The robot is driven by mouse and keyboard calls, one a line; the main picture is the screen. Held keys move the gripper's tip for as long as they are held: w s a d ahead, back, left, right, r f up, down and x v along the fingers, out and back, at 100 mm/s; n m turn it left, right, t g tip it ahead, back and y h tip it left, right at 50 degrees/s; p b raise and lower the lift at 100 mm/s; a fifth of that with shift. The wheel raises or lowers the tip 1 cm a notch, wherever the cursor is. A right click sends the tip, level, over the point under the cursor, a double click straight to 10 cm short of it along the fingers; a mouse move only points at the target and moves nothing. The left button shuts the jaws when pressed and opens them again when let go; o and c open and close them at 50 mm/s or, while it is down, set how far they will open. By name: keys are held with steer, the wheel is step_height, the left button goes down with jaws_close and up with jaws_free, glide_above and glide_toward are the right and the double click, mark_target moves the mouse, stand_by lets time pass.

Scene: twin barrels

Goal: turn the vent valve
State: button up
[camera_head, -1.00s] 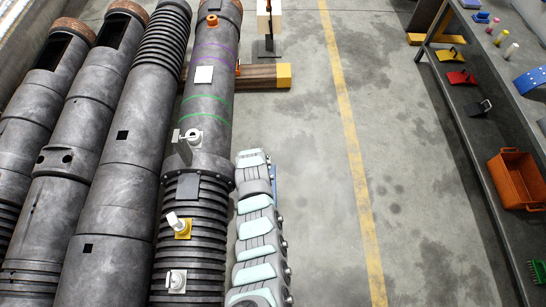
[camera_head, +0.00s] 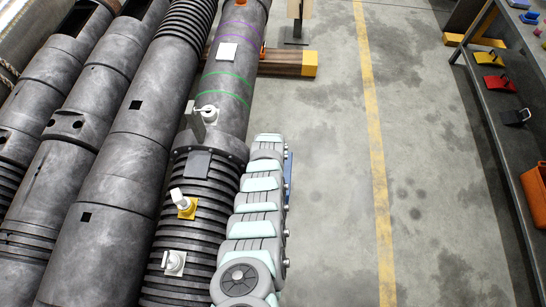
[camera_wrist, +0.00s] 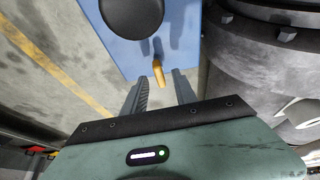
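Several fittings sit along the near barrel (camera_head: 215,170), and no label shows which is the vent valve. A white valve with a grey plate (camera_head: 207,113) is at the flange, a white handle on a yellow base (camera_head: 183,204) is lower, and a white fitting (camera_head: 173,262) is lowest. Just beyond the fingertips, a small orange-yellow peg or handle (camera_wrist: 158,70) shows against a blue panel (camera_wrist: 185,40). A black round knob (camera_wrist: 132,14) is above it. My arm hides the gripper in the head view.
The flanged barrel (camera_wrist: 270,60) stands close on the right of my gripper. More dark barrels (camera_head: 110,200) lie to the left. A wooden beam with a yellow end (camera_head: 309,64) crosses the far end. A shelf (camera_head: 495,90) is at right; open floor (camera_head: 340,200) lies between.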

steer(key=shift+w+f+b, duration=0.25)
steer(key=shift+f+b, duration=0.15)
steer(key=shift+f, duration=0.1)
jaws_close()
stand_by(0.4)
